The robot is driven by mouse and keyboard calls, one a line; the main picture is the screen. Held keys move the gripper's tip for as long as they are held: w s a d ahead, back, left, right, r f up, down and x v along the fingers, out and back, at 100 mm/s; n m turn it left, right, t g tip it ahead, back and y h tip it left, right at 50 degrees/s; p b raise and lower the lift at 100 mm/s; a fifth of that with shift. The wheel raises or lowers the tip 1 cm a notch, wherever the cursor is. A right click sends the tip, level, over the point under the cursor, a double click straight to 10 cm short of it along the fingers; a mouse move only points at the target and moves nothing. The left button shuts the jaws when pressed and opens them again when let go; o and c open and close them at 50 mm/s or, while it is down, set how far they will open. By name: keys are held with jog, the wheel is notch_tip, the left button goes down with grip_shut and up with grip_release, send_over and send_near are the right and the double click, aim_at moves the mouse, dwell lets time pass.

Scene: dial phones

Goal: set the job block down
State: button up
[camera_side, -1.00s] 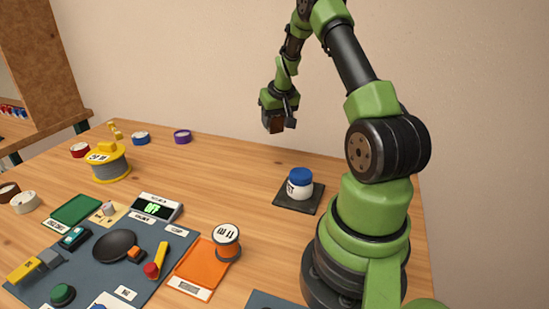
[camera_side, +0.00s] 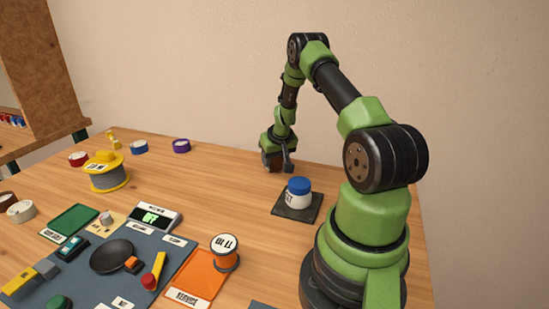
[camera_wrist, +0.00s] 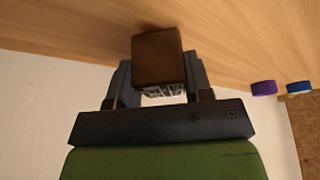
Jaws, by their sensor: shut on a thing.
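My gripper (camera_side: 274,168) is low over the far part of the wooden table, behind the jar. It is shut on the job block (camera_wrist: 158,56), a brown block that sits between the two fingers in the wrist view. In the side view the block (camera_side: 271,158) is mostly covered by the fingers. The block is at or very near the table top (camera_side: 225,190); I cannot tell whether it touches.
A white jar with a blue lid (camera_side: 298,194) stands on a dark square pad (camera_side: 309,208) in front of my gripper. A purple tape roll (camera_side: 181,146) and a blue one (camera_side: 139,147) lie to the left. The table between them and my gripper is clear.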

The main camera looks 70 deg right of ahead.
jog(key=o, duration=0.9)
jog(key=shift+o, duration=0.2)
jog(key=v, duration=1.2)
jog(key=w+a+r+n+t+y, duration=0.1)
jog(key=a+r, duration=0.6)
jog(key=a, duration=0.2)
jog(key=w+a+r+n+t+y, duration=0.1)
jog(key=w+a+r+n+t, duration=0.1)
jog(key=a+r, duration=0.7)
jog(key=s+a+r+n+t+y, duration=0.1)
jog(key=s+a+r+n+y, duration=0.1)
jog(key=s+a, duration=0.9)
jog(key=a+y, duration=0.1)
jog(key=a, duration=0.2)
jog(key=shift+s+a, duration=0.3)
jog(key=shift+a, duration=0.05)
jog(key=shift+r, duration=0.1)
